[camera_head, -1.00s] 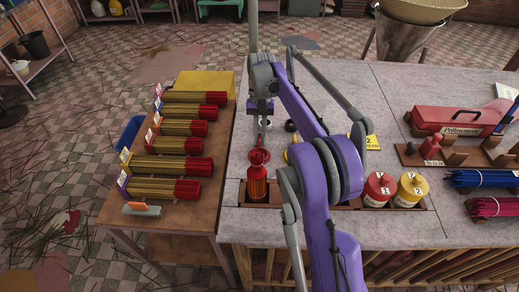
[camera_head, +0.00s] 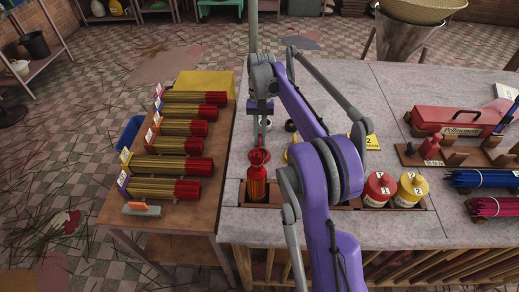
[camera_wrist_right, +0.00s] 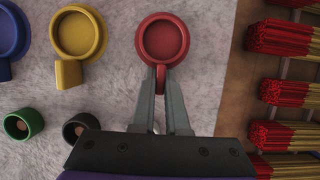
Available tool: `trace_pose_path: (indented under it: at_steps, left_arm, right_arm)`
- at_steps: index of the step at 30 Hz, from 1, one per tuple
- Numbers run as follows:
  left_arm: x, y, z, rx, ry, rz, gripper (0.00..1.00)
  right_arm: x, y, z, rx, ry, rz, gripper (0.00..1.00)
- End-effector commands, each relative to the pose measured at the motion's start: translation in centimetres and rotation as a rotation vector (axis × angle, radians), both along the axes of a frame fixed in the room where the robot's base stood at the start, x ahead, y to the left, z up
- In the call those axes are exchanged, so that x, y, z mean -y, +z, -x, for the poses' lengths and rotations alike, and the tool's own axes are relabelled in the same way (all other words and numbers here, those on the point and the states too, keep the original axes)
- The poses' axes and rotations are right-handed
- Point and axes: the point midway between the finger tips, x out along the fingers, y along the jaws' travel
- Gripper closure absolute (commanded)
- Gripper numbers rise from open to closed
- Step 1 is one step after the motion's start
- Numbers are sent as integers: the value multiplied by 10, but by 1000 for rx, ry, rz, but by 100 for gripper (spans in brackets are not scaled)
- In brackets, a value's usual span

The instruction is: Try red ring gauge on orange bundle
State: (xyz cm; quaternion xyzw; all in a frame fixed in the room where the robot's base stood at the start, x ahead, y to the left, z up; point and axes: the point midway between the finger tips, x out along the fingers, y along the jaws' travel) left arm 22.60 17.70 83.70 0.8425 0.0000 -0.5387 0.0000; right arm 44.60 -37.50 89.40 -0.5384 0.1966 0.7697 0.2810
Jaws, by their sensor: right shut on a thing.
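The red ring gauge (camera_wrist_right: 162,40) is in front of my right gripper (camera_wrist_right: 161,85) in the right wrist view, with its tab between the two fingers. In the head view the gripper (camera_head: 262,138) points down, and the red ring (camera_head: 259,157) is just above a red-orange cylinder (camera_head: 257,187) in a bench slot. I cannot tell whether the ring touches the cylinder. No bundle can be picked out for certain as the orange one. Several red-ended bundles (camera_head: 180,145) lie on the brown side table. My left gripper is not in view.
A yellow ring gauge (camera_wrist_right: 78,33) and a blue one (camera_wrist_right: 8,32) are beside the red one, with a green ring (camera_wrist_right: 22,122) and a black ring (camera_wrist_right: 80,127) nearby. Red (camera_head: 378,188) and yellow (camera_head: 410,190) canisters stand in the bench slots. A red toolbox (camera_head: 455,121) is at right.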

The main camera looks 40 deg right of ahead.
Motion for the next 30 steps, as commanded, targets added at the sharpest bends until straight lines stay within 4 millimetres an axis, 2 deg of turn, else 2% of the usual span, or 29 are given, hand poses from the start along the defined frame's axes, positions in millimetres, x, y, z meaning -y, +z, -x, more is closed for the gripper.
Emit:
trace_pose_path:
  at_steps: [14,30]
  left_arm:
    - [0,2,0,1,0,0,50]
    - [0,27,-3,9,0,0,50]
  right_arm:
    - [0,3,0,0,0,0,100]
    - [0,35,0,1,0,1,100]
